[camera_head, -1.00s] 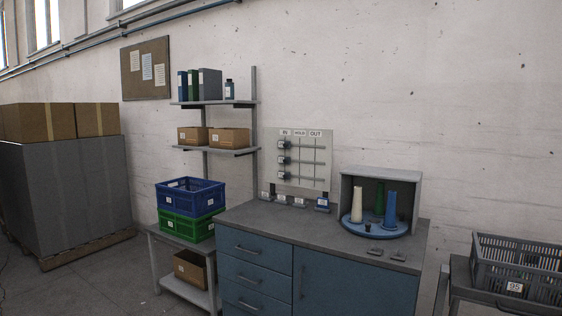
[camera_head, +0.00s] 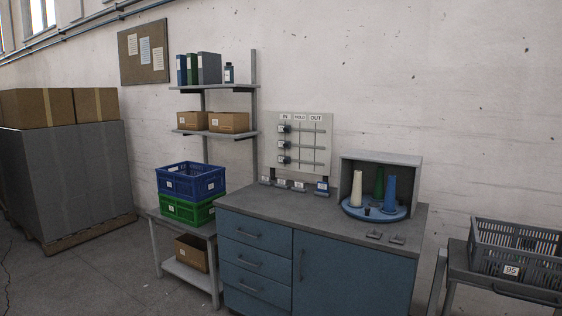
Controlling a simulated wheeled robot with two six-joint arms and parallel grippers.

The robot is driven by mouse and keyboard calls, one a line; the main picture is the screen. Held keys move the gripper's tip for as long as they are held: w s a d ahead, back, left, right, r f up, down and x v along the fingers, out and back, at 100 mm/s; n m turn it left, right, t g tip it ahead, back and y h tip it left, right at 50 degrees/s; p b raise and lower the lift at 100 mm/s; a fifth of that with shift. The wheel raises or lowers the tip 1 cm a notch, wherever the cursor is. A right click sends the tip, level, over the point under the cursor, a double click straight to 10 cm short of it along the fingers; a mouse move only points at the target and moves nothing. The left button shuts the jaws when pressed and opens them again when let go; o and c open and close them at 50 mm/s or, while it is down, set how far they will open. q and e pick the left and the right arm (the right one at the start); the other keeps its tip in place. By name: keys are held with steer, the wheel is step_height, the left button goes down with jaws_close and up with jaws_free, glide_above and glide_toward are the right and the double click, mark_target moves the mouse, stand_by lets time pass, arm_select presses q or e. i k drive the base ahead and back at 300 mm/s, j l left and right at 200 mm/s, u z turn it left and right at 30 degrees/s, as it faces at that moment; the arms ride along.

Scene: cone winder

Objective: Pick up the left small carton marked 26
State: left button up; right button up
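Two small brown cartons stand side by side on the lower wall shelf. The left small carton (camera_head: 193,121) sits at the shelf's left part, and the right small carton (camera_head: 229,122) is close beside it. Each has a small pale label; the numbers are too small to read. Another brown carton (camera_head: 191,252) is on the low shelf of the side table, partly hidden by the table. Neither of my grippers is in view.
The lower shelf (camera_head: 214,134) is above stacked blue (camera_head: 190,181) and green crates (camera_head: 187,209) on a side table. A blue cabinet bench (camera_head: 262,212) stands right of it, with a grey box of cones (camera_head: 382,158). A grey crate (camera_head: 515,249) is far right. Floor shows at left.

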mark_target(196, 121)
steer(key=i+j+u, duration=0.35)
steer(key=i, duration=0.35)
steer(key=i+j+u, duration=0.1)
steer(key=i+u, duration=0.3)
steer(key=i, duration=0.3)
steer(key=i+u, duration=0.35)
steer(key=i, duration=0.35)
steer(key=i+u, duration=0.15)
steer(key=i, duration=0.7)
steer(key=i+u, duration=0.15)
steer(key=i, duration=0.7)
steer(key=l, duration=0.1)
